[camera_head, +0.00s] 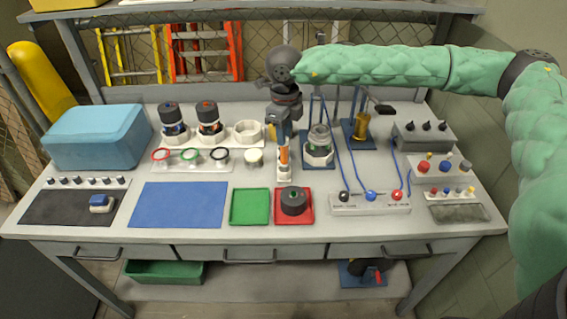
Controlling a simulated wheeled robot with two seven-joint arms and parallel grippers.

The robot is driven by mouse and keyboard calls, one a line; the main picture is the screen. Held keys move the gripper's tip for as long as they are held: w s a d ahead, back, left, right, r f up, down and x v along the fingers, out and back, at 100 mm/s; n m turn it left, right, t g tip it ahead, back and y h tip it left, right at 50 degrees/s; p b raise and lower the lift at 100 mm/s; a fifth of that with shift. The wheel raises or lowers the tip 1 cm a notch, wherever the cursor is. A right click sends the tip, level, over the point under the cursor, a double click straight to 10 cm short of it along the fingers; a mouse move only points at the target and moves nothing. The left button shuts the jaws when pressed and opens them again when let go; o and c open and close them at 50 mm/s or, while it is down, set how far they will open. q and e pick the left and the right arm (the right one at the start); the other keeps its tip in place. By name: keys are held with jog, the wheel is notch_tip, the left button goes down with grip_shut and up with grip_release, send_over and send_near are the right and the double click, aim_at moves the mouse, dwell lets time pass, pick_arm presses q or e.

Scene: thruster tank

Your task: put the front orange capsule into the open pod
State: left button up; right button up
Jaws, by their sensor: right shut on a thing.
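My right gripper (283,141) reaches in from the right and points down at the middle of the bench. It is shut on an orange capsule (283,156), which is upright in or just above a narrow white rack (284,174). I cannot tell whether the capsule has cleared the rack. The gripper hides the capsule's top. A clear, lidless pod (319,138) stands just right of the gripper in a white base (318,157); it looks like the open pod. A dark round lid (294,201) lies on a red tray (280,218) in front. My left gripper is out of view.
Two dark-capped pods (173,118) (208,116) and an empty white ring holder (248,131) stand left of the gripper. A brass cylinder (361,127) and blue cables (345,158) are right of the pod. The blue mat (178,204) and green tray (250,207) are clear.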

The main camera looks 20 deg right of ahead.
jog(key=shift+r, duration=2.9)
